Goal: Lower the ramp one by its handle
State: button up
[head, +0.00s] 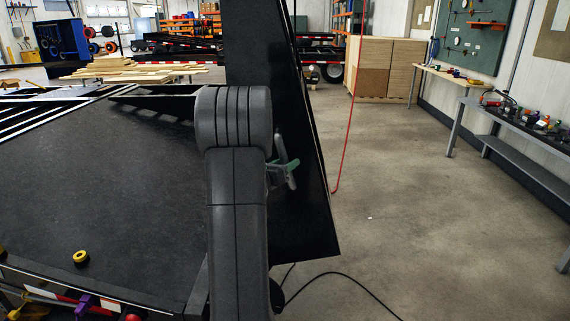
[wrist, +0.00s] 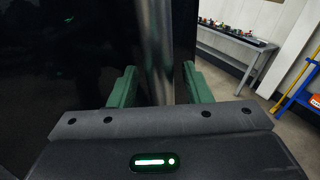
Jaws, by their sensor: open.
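The ramp (head: 262,45) is a tall black panel standing upright at the trailer's edge in the head view. It fills the left of the wrist view as a dark surface (wrist: 60,60). A grey metal upright bar (wrist: 154,45), which looks like the handle, runs down between the green fingers in the wrist view. My gripper (wrist: 160,78) is open, with one finger on each side of this bar. I cannot tell whether either finger touches it. In the head view my gripper (head: 284,173) is close to the ramp's face, partly hidden behind my arm.
The dark trailer deck (head: 110,170) lies to the left, with a yellow ring-shaped item (head: 81,257) on it. A red line (head: 349,120) hangs right of the ramp. A black cable (head: 345,277) lies on the floor. Open floor (head: 420,220) extends right toward the workbenches (head: 530,125).

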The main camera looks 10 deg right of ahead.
grip_shut()
